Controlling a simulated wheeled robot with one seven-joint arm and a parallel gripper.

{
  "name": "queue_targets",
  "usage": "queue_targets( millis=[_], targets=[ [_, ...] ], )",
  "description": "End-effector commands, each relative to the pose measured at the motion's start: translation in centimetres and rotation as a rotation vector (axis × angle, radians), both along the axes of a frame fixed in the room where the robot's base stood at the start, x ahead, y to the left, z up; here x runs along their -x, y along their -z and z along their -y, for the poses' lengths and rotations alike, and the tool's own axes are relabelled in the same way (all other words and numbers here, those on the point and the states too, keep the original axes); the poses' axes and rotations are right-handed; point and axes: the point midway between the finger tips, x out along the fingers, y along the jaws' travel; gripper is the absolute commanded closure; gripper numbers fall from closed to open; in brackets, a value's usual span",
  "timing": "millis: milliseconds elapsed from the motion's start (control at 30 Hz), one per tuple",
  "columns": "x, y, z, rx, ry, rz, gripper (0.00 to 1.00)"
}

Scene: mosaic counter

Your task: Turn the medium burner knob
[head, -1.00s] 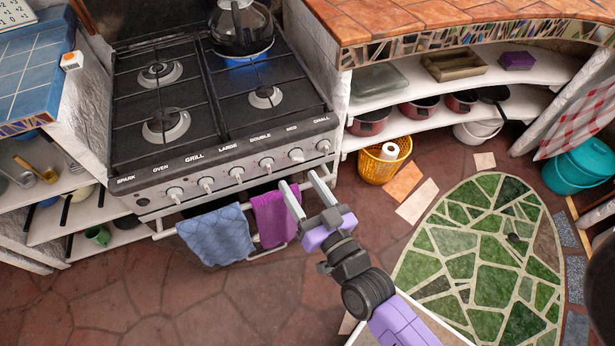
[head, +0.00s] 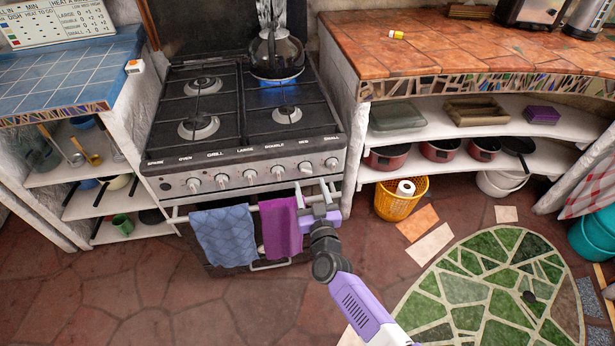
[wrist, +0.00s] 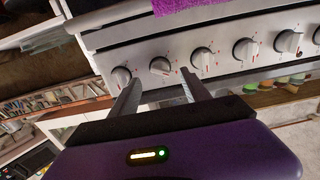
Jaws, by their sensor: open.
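The medium burner knob (head: 305,167) is the second from the right in the row on the stove front, under the "MED" label. My gripper (head: 312,185) is open and empty just in front of and below it in the head view. In the wrist view, where the stove appears upside down, the medium knob (wrist: 160,66) lies beyond and between the two spread fingertips (wrist: 160,82). The fingers do not appear to touch it. The small knob (head: 331,163) is just right of it in the head view and shows left of it in the wrist view (wrist: 121,76).
A purple towel (head: 280,228) and a blue towel (head: 223,237) hang on the oven rail below the knobs. A kettle (head: 277,55) sits over a blue flame at the back right. A yellow basket (head: 388,207) stands on the floor right of the stove.

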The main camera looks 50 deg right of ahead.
Motion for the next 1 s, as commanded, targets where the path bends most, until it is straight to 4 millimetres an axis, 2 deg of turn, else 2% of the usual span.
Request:
queue_targets(
  millis=[100, 300, 467, 733, 767, 1000],
  targets=[
    [-1.7, -0.1, 1.2, 0.003, 0.000, 0.002, 0.45],
    [-3.7, 0.0, 2.6, 0.000, 0.001, 0.002, 0.45],
    [-4.4, 0.0, 3.0, 0.000, 0.000, 0.001, 0.45],
    [-4.5, 0.0, 3.1, -0.001, 0.000, 0.001, 0.45],
    [-4.5, 0.0, 3.1, -0.001, 0.000, 0.001, 0.49],
    [-4.4, 0.0, 3.0, -0.001, 0.000, 0.001, 0.96]
  ],
)
